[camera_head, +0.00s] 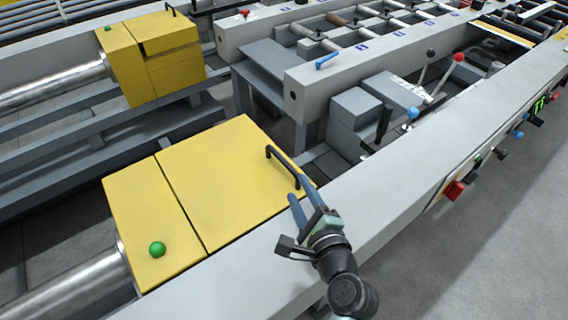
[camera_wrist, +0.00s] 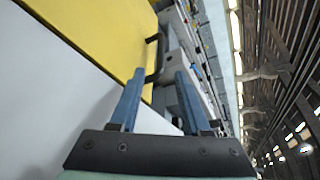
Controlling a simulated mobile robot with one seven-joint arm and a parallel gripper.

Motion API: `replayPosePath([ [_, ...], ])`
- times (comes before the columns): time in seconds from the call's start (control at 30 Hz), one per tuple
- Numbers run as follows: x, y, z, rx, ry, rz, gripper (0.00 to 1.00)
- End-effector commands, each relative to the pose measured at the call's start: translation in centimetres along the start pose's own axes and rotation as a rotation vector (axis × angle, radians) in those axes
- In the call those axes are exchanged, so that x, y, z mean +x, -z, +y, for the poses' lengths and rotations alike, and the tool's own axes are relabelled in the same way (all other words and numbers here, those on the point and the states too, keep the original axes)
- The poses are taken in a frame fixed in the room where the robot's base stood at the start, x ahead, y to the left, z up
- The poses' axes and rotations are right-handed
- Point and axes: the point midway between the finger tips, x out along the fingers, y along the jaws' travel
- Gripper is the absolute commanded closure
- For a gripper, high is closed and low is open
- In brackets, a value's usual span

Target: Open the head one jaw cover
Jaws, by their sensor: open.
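A yellow jaw cover (camera_head: 215,175) lies closed, its top flat, on the near machine at the left. A black bar handle (camera_head: 281,165) is on its right edge. My gripper (camera_head: 297,187) is open, with blue fingers at the near end of this handle. In the wrist view, the handle (camera_wrist: 155,58) shows between and beyond my fingertips (camera_wrist: 160,73), near the yellow cover (camera_wrist: 100,30). I cannot tell whether the fingers touch the handle. I see no marking that numbers the heads.
A yellow panel with a green knob (camera_head: 157,249) adjoins the cover's left side. A second yellow cover (camera_head: 165,45) stands on the farther machine. The long grey beam (camera_head: 400,190) runs under my arm. Levers (camera_head: 430,75) stand to the upper right.

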Motion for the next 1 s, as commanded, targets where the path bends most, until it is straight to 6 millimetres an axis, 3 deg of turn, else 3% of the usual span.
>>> replayPosePath([
  [0.3, 6.6, -0.1, -0.1, -0.008, 0.0, -0.002, 0.53],
  [0.5, 9.7, -0.1, -0.1, -0.009, 0.001, -0.001, 0.53],
  [0.7, 11.2, -0.1, -0.2, -0.009, 0.001, -0.001, 0.53],
  [1.0, 11.4, -0.1, -0.2, -0.009, 0.001, 0.0, 0.53],
])
